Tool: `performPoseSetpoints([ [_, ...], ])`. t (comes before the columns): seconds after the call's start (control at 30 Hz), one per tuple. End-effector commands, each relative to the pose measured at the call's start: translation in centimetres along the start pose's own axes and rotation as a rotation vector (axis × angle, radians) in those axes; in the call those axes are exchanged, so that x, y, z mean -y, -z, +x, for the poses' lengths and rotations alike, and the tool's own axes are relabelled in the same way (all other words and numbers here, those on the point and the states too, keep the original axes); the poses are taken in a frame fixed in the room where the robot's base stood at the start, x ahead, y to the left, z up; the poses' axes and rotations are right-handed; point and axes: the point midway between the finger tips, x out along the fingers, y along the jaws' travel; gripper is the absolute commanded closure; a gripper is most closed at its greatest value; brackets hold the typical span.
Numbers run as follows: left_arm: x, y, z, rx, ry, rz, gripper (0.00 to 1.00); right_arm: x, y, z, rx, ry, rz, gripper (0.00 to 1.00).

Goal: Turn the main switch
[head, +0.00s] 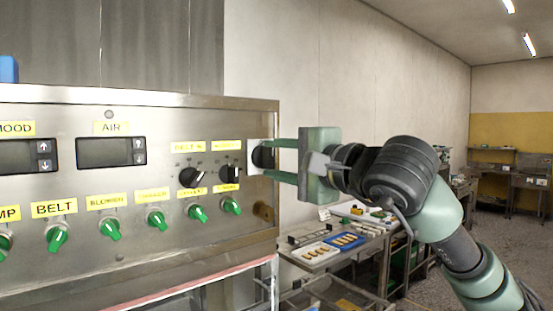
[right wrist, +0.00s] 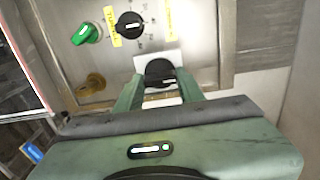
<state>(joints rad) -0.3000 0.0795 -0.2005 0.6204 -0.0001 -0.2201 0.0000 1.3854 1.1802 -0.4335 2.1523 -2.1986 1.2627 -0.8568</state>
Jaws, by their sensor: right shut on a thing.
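The main switch (head: 262,157) is a black rotary knob on a pale plate at the right end of the steel control panel (head: 150,245). In the right wrist view the knob (right wrist: 160,70) sits between the two green fingers. My right gripper (head: 272,159) reaches in from the right and is shut on the knob, one finger above and one below it in the head view. It also shows in the right wrist view (right wrist: 160,86). The fingers partly cover the knob in the head view. My left gripper is not in view.
Two black knobs (head: 191,177) and a row of green switches (head: 156,218) are left of the main switch. A brass-coloured round fitting (head: 263,211) is below it. Behind my right arm stands a table with trays (head: 315,252). Open floor lies at the far right.

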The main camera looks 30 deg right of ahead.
Motion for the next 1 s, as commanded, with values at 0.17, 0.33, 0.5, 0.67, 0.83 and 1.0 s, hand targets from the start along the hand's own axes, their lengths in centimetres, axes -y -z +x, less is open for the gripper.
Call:
performPoseSetpoints([
  [0.17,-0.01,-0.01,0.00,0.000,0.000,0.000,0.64,-0.11,-0.11,0.01,0.003,-0.002,-0.021,1.00],
  [0.33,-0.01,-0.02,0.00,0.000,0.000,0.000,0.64,-0.14,-0.12,0.01,0.003,-0.003,-0.024,1.00],
  [0.5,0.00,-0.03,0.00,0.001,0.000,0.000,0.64,-0.17,-0.11,0.02,0.003,-0.003,-0.024,1.00],
  [0.67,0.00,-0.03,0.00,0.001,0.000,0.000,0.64,-0.16,-0.09,0.02,0.002,-0.003,-0.023,0.40],
  [0.83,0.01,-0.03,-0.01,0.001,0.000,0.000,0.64,-0.11,-0.06,0.02,0.001,-0.002,-0.022,0.40],
  [1.0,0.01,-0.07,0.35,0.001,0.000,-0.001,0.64,-0.18,-0.02,-0.51,0.001,-0.001,-0.021,0.40],
])
